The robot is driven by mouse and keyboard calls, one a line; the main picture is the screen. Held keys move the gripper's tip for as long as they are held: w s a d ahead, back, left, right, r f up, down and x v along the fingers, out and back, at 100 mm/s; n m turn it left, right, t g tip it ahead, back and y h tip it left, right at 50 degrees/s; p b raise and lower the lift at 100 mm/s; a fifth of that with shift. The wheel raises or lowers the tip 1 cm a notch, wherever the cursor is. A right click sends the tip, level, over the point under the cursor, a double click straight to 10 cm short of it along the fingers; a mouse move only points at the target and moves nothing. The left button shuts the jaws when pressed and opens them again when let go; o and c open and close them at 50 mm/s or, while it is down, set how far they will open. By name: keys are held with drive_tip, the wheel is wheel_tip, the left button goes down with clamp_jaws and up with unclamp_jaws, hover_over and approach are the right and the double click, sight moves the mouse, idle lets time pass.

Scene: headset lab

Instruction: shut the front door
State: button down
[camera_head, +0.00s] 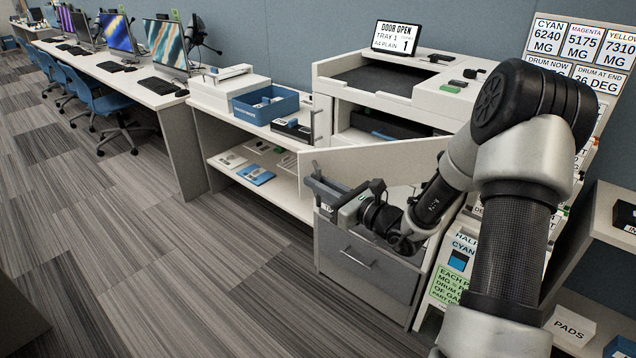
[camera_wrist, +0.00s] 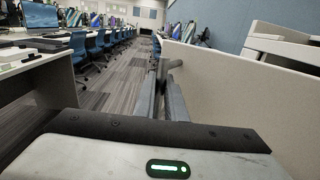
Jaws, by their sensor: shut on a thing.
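The front door (camera_head: 370,160) is a pale beige panel on the large printer (camera_head: 325,85). It stands open, away from the body, and a dark interior (camera_head: 378,126) shows above and behind it. In the wrist view the door (camera_wrist: 245,95) fills the right side, upright. My gripper (camera_head: 318,190) is at the door's free left end. In the wrist view my gripper (camera_wrist: 168,90) has its fingers close together on a grey handle (camera_wrist: 172,64) at the door's edge; the exact contact is partly hidden. A small screen (camera_head: 396,38) on the printer reads "DOOR OPEN".
Below the door is a grey drawer (camera_head: 365,262) with a bar handle. A low white shelf unit (camera_head: 285,195) with a blue bin (camera_head: 265,104) stands to the left. A label board (camera_head: 580,50) stands at the right. The carpet (camera_head: 190,270) in front is clear.

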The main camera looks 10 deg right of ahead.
drive_tip(key=c, duration=1.8)
unclamp_jaws()
drive_tip(key=p+v, duration=0.1)
drive_tip(key=v, duration=1.6)
drive_tip(key=shift+s+r, duration=0.1)
drive_tip(key=shift+s, duration=0.1)
drive_tip(key=shift+c, duration=0.2)
